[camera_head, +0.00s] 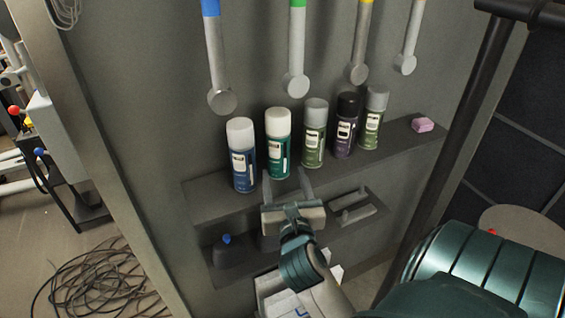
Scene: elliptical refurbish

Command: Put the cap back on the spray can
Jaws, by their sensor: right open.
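Several spray cans stand upright in a row on a grey wall shelf (213,199). From the left they are a blue can (243,170), a teal can (277,155), a green can (313,147), a dark purple can (345,137) and another green can (371,133). The two left cans have white tops, the green ones grey tops, the purple one a black top. I cannot make out a loose cap. My right gripper (285,177) is open and empty, its fingers pointing at the teal can's base, one to each side in the picture. Contact cannot be told. My left gripper is not in view.
A pink block (423,125) lies at the shelf's right end. A lower shelf holds a dark container with a blue top (227,251) and grey tools (352,207). Coloured-handled tools (221,100) hang above the cans. A dark post (462,130) stands at the right. Cables (95,283) lie on the floor.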

